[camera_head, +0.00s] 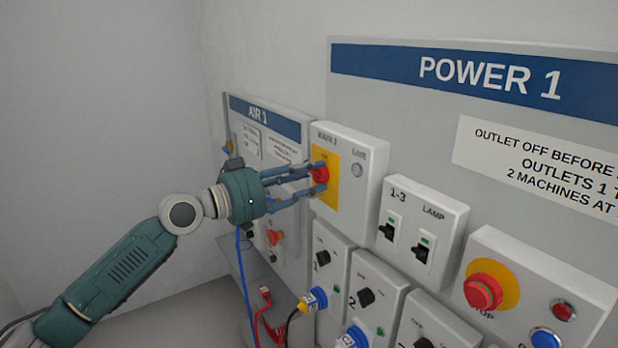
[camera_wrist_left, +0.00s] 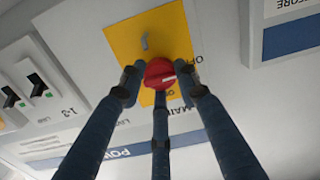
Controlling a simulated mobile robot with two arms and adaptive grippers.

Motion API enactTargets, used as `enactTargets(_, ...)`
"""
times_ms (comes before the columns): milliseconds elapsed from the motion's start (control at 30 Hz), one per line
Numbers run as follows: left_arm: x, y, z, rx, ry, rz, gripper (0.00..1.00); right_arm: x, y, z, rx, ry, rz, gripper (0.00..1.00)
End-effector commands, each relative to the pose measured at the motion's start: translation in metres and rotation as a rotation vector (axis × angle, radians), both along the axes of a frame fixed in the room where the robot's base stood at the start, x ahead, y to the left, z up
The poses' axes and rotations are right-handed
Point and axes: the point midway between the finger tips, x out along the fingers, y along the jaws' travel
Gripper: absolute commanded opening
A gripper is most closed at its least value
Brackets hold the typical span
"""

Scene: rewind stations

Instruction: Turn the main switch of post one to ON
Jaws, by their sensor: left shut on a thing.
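The main switch is a red round knob (camera_head: 320,173) on a yellow plate (camera_head: 331,186), on a pale box (camera_head: 367,143) at the upper left of the POWER 1 panel. My left gripper (camera_head: 321,180) reaches it from the left and its fingers are shut on the knob. In the left wrist view the red knob (camera_wrist_left: 160,74) sits between the blue fingers (camera_wrist_left: 160,90), with a white mark on its face. The yellow plate (camera_wrist_left: 150,38) is behind it. The lettering near the knob is partly hidden. My right gripper is not in view.
Right of the box is a breaker box (camera_head: 421,222) labelled 1-3 and LAMP. Below are outlet boxes with black knobs (camera_head: 366,297) and a blue plug (camera_head: 313,299). A red stop button (camera_head: 483,290) is lower right. The AIR 1 panel (camera_head: 268,118) stands behind my gripper.

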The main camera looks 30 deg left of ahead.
Motion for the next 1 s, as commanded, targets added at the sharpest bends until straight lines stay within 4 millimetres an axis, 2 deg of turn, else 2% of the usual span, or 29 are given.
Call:
enactTargets(167, 0.000, 0.001, -0.001, 0.042, -0.025, 0.001, 0.06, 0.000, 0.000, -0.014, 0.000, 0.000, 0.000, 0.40)
enactTargets(367, 0.000, 0.001, -0.003, 0.152, -0.074, 0.002, 0.06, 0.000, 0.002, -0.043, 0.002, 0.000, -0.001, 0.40)
enactTargets(600, -0.001, 0.001, -0.002, 0.351, -0.158, 0.005, 0.06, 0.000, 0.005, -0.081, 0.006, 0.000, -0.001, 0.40)
enactTargets(1000, -0.001, 0.001, 0.001, 0.703, -0.302, 0.007, 0.06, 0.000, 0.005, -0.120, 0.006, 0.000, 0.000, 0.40)
